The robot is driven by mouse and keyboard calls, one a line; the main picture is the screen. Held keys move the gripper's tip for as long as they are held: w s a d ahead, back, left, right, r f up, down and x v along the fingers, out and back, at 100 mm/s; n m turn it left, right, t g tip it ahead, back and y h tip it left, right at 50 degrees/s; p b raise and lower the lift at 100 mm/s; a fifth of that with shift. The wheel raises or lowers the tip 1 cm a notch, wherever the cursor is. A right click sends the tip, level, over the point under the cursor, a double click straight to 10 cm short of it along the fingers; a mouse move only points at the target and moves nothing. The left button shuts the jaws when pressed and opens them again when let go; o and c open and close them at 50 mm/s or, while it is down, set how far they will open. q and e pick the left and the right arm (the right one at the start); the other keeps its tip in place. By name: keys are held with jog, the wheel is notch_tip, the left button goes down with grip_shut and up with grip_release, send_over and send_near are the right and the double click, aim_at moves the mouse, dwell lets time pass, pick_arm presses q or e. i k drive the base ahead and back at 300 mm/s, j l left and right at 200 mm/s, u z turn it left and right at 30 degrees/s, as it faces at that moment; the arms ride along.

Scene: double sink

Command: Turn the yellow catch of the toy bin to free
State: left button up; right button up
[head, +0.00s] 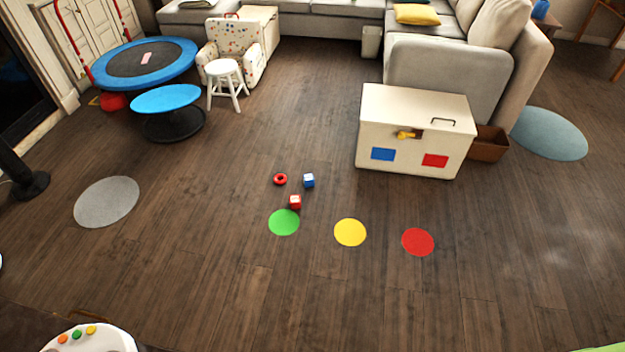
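The toy bin (370,138) is a white box with a closed lid, standing on the wood floor right of centre. Its yellow catch (407,135) sits at the top of the front face, just under the lid edge, and appears to lie roughly sideways. Its exact setting is too small to tell. A dark handle (443,121) is on the lid. A blue square and a red square mark the front. Neither of my grippers is in view.
Green, yellow and red discs are flat nearby. A brown box (489,145) stands right of the bin; a sofa (445,70) is behind. Floor before the bin is clear.

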aim_at(401, 135)
jog(key=i+l, duration=0.25)
jog(key=l, duration=0.15)
jog(key=i+l, duration=0.45)
jog(key=l, duration=0.3)
